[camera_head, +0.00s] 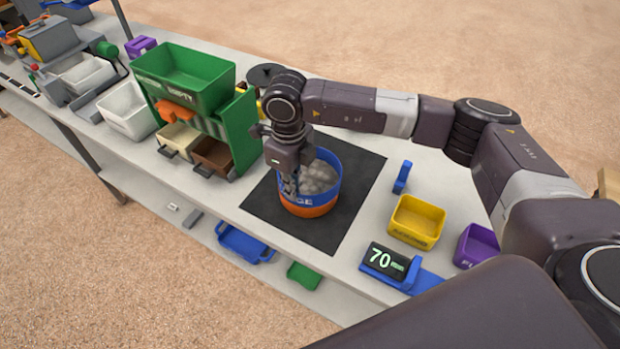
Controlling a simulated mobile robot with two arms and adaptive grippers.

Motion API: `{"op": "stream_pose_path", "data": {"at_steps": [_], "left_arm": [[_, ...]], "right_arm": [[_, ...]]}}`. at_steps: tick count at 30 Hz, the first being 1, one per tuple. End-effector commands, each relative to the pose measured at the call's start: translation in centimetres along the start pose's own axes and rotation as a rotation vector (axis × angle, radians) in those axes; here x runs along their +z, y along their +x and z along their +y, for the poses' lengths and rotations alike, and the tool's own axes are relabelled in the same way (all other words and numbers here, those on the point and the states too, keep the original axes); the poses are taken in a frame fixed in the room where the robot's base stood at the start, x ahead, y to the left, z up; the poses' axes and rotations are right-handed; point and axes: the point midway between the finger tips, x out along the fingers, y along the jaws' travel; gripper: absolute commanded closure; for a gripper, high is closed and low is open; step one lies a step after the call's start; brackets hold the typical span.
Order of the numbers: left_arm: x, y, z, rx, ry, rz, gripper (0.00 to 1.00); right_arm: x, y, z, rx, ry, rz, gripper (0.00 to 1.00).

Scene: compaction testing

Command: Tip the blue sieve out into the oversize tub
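The blue sieve (326,185) is a round blue ring with pale lettering ending in "GE". It holds grey stones (314,176) and sits upright on an orange round base (309,209) on the black mat. My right gripper (290,188) points down at the sieve's left rim, its fingers small and dark against it. Whether they are closed on the rim cannot be made out. A yellow tub (417,222) with an unreadable label stands right of the mat. It may be the oversize tub. My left gripper is not in view.
The black mat (262,205) lies on the pale bench. A display reading 70 (385,261), a small blue block (402,177) and a purple tub (477,246) stand to the right. A green rack (238,130) with a green bin (185,75) stands left.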

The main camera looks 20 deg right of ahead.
Motion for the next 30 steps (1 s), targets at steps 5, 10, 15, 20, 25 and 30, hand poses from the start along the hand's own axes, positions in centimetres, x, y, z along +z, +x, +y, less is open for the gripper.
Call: {"op": "stream_pose_path", "data": {"at_steps": [5, 10, 15, 20, 25, 30], "left_arm": [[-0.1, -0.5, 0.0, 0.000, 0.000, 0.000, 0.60], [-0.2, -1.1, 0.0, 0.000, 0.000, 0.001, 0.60], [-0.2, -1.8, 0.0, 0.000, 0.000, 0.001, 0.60], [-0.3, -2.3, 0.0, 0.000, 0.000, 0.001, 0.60], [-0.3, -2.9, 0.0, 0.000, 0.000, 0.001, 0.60], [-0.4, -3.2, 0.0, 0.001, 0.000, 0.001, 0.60]], "right_arm": [[0.1, -0.9, -0.1, -0.001, 0.000, -0.002, 1.00], [0.0, -2.3, 0.0, -0.001, 0.000, -0.002, 1.00], [0.1, -3.6, 0.0, -0.001, -0.001, -0.002, 1.00], [0.1, -4.9, 0.0, -0.001, -0.001, -0.002, 1.00], [0.1, -6.2, 0.0, -0.001, 0.000, -0.003, 1.00], [0.0, -7.1, 0.0, -0.001, 0.000, -0.001, 1.00]]}}
